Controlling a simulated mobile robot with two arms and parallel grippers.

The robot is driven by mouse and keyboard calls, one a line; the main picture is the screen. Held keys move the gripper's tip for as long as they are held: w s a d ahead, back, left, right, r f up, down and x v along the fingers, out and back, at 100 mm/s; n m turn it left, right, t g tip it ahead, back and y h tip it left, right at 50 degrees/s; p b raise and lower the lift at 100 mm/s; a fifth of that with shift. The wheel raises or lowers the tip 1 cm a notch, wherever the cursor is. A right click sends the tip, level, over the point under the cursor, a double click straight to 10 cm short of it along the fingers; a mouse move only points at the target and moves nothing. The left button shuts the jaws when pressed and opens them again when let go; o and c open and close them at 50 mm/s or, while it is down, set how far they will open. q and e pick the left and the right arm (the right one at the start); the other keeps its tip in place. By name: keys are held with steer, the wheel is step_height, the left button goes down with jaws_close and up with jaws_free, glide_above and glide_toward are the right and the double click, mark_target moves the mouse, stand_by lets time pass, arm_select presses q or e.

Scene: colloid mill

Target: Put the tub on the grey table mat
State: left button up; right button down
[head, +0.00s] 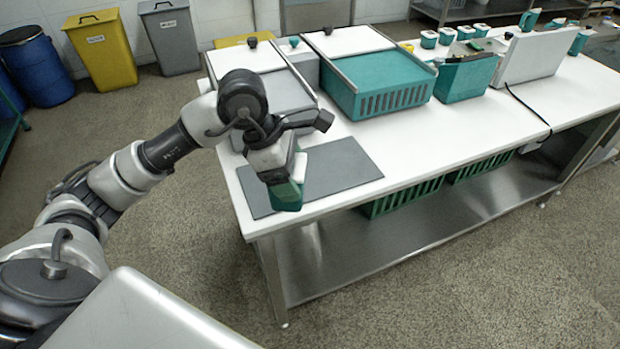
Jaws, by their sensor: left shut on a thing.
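The grey table mat (340,168) lies flat on the white table near its front left corner. My left gripper (288,178) is over the left part of the mat, pointing down. It is shut on a small green tub (286,197), which shows just below the fingers in front of the mat's near edge. The gripper hides the tub's upper part. I cannot tell whether the tub touches the mat or hangs above it. My right gripper is not in view.
A teal vented crate (385,102) and a grey lidded box (285,92) stand behind the mat. A teal bin (465,78), a white case (532,55) and several small tubs stand further right. The table front right of the mat is clear.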

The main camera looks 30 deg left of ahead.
arm_select(q)
steer(key=r+n, duration=0.1)
steer(key=a+r+n+t, duration=0.1)
steer(key=n, duration=0.1)
steer(key=r+n+y+b, duration=0.1)
steer(key=n, duration=0.1)
steer(key=shift+w+a+r+t, duration=0.1)
steer(key=shift+a+r+t, duration=0.05)
steer(key=shift+a+t, duration=0.2)
steer(key=shift+w+a, duration=0.2)
steer(key=shift+a, duration=0.05)
steer(key=shift+n, duration=0.3)
steer(key=shift+w+a+f+p, duration=0.1)
steer(key=shift+w+a+f, duration=1)
steer(key=shift+w+f, duration=0.55)
steer(key=shift+w+a+f+p, duration=0.15)
steer(key=shift+w+a+f, duration=1.1)
steer(key=shift+f, duration=0.65)
steer(key=shift+w+a+f+p, duration=0.1)
steer(key=shift+w+a+f, duration=0.85)
steer(key=shift+w+f, duration=0.75)
steer(key=shift+s+f, duration=0.15)
steer(key=shift+f, duration=0.05)
steer(key=o, duration=1.2)
steer(key=v, duration=1.2)
steer(key=shift+d+r, duration=0.15)
steer(key=shift+d, duration=0.05)
